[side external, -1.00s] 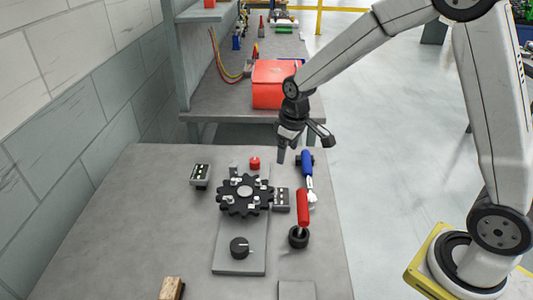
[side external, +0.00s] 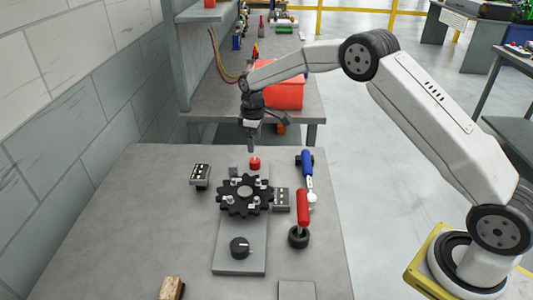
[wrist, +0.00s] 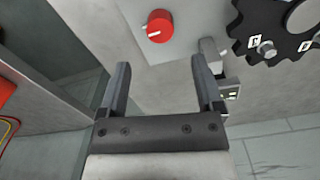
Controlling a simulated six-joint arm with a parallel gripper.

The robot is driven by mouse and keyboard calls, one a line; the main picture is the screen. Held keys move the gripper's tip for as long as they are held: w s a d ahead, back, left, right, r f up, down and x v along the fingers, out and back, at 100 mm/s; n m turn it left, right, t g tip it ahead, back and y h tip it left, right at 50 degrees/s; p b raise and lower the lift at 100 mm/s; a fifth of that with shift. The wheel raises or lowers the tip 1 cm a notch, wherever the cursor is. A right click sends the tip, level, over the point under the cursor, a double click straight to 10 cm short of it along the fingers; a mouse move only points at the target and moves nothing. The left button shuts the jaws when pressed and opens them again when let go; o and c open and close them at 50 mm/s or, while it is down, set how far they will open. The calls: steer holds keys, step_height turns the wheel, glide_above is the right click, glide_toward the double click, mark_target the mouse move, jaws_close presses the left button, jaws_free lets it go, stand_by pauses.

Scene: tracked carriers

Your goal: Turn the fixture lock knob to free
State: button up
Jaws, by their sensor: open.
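The red knob (side external: 255,163) stands at the far end of the grey fixture plate (side external: 240,262), behind the black toothed wheel (side external: 245,196). In the wrist view the red knob (wrist: 159,26) shows a white pointer line on its top. A black knob (side external: 240,247) with a white mark sits at the near end of the plate. Which knob is the lock knob is not labelled in view. My gripper (side external: 251,148) is above and just behind the red knob, apart from it. In the wrist view my gripper (wrist: 160,75) has its two fingers spread with nothing between them.
Dark blocks with light marks flank the wheel on the left (side external: 200,174) and right (side external: 281,199). A blue-handled tool (side external: 307,165) and a red-handled tool (side external: 303,207) are to the right. A red bin (side external: 284,94) stands on the bench behind. The table's left part is clear.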

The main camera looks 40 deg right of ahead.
mark_target(255, 160)
steer(key=shift+f, duration=0.15)
steer(key=shift+f, duration=3.75)
jaws_close()
